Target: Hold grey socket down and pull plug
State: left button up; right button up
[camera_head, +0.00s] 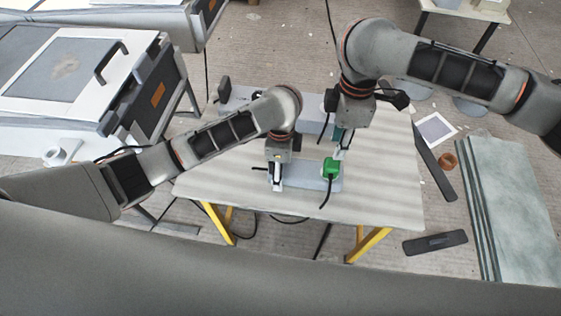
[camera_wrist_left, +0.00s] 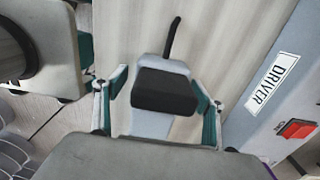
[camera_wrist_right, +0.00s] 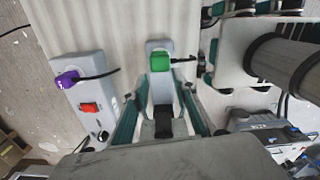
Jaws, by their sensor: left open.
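The grey socket (camera_head: 306,178) is a low block on the table. A green plug (camera_head: 331,168) sits at its right end, its dark cable running towards me; the right wrist view also shows this plug (camera_wrist_right: 161,62). My right gripper (camera_wrist_right: 161,84) is open just short of the green plug, its fingers spread on either side of the socket in the picture. My left gripper (camera_head: 276,184) is at the socket's left end. In the left wrist view its open fingers stand either side of a black plug-like piece (camera_wrist_left: 165,92) on grey. Contact with the block cannot be told.
A grey box marked DRIVER (camera_wrist_left: 262,100) with a red switch (camera_wrist_left: 297,129) stands at the back of the table. A purple plug (camera_wrist_right: 67,79) sits on a grey block there. The table top (camera_head: 390,190) is bare at the right.

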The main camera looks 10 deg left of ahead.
aim_at(333, 163)
pick_arm(q)
jog(key=c, duration=1.6)
pick_arm(e)
jog(key=o, duration=0.5)
pick_arm(q)
jog(key=shift+c, duration=0.2)
pick_arm(e)
jog(key=shift+o, duration=0.3)
jog(key=shift+f+m, duration=0.4)
jog(key=shift+f, duration=0.2)
jog(key=shift+f+m, duration=0.4)
jog(key=shift+f, duration=0.05)
jog(key=shift+f, duration=0.1)
jog(key=shift+f, duration=4.4)
